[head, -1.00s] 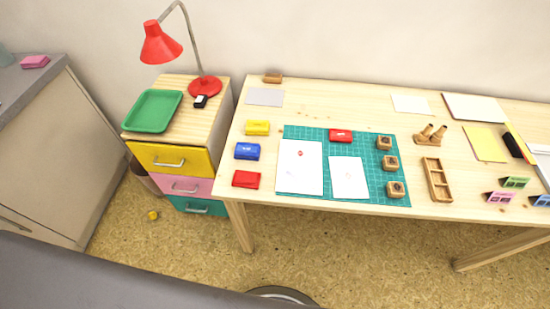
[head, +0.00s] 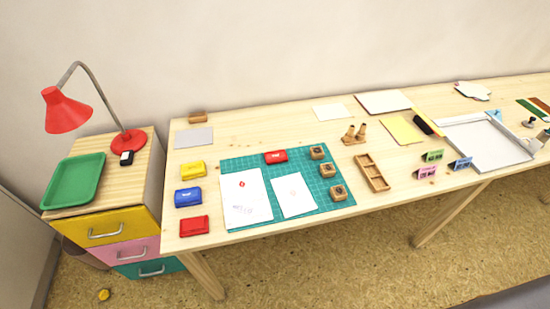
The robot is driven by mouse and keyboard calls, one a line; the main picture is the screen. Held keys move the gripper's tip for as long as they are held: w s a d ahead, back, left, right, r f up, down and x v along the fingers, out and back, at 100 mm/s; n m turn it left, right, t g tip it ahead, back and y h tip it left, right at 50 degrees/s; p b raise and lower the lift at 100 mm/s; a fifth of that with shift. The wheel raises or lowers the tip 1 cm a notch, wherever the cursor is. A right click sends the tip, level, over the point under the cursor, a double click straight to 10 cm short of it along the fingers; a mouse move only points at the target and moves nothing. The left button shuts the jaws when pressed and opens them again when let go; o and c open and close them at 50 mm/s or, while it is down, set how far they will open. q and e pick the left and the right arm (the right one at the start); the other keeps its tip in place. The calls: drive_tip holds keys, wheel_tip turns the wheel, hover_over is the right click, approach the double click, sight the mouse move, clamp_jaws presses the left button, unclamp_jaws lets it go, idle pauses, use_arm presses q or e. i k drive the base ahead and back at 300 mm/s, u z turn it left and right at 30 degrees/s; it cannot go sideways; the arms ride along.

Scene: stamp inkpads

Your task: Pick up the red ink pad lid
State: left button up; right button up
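One red ink pad piece (head: 276,156) lies at the top edge of the green cutting mat and shows a small white mark. A second red piece (head: 194,226) lies on the table left of the mat, in front of the blue ink pad (head: 189,197) and the yellow ink pad (head: 192,169). I cannot tell which red piece is the lid or whether either is a closed pad. Neither of my grippers is in view.
White papers lie on the green mat (head: 337,205), with several wooden stamps (head: 328,171) along its right side. A wooden compartment tray (head: 373,173) lies further right. A red lamp (head: 68,110) and green tray (head: 75,181) stand on the drawer cabinet at left.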

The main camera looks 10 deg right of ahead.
sight(278, 156)
drive_tip(key=u, duration=2.75)
drive_tip(key=k, duration=1.75)
drive_tip(key=z, duration=0.8)
